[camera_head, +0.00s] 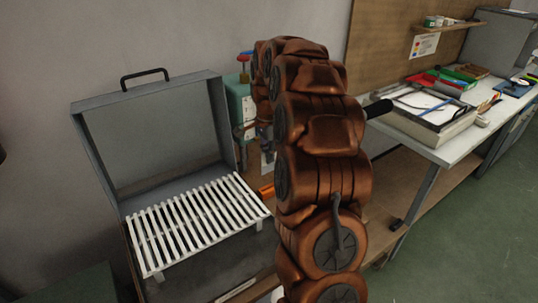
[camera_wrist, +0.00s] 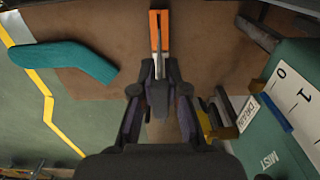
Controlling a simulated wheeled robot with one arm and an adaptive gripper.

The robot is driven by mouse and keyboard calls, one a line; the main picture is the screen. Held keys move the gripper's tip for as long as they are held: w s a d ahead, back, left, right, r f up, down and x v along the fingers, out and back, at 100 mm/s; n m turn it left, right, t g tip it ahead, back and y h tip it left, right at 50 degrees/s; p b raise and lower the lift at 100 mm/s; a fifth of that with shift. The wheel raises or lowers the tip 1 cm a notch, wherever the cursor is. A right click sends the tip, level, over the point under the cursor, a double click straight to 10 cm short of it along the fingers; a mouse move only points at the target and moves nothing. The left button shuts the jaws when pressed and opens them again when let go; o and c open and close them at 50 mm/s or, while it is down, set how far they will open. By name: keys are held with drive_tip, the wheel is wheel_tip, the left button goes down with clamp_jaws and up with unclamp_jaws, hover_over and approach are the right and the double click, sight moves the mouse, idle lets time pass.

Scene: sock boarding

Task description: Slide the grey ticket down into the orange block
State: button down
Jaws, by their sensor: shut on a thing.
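The orange block (camera_wrist: 153,28) stands on the brown surface at the top middle of the wrist view. A small part of an orange thing, likely the same block (camera_head: 266,191), shows in the head view beside my arm. The grey ticket (camera_wrist: 159,42) is a narrow upright strip in line with the middle of the block. My gripper (camera_wrist: 160,72) is shut on the ticket, right in front of the block. I cannot tell how deep the ticket sits in the block. My arm hides the gripper and ticket in the head view.
A teal sock shape (camera_wrist: 75,58) lies left of the block. A green machine (camera_wrist: 285,110) with DRAIN and MIST labels stands close on the right. In the head view, an open grey case (camera_head: 155,130) with a white slatted rack (camera_head: 200,222) is at left, and a cluttered bench (camera_head: 465,135) at right.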

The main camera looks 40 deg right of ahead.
sight(268, 168)
drive_tip(key=shift+f+b, duration=1.2)
drive_tip(key=shift+f, duration=1.7)
drive_tip(key=shift+b, duration=0.6)
drive_tip(key=shift+f+b, duration=0.85)
drive_tip(key=shift+f, duration=1.05)
drive_tip(key=c, duration=1.1)
unclamp_jaws()
wheel_tip(268, 168, up, 11)
drive_tip(key=shift+f, duration=0.1)
drive_tip(key=shift+r, duration=0.6)
drive_tip(key=shift+s, duration=0.1)
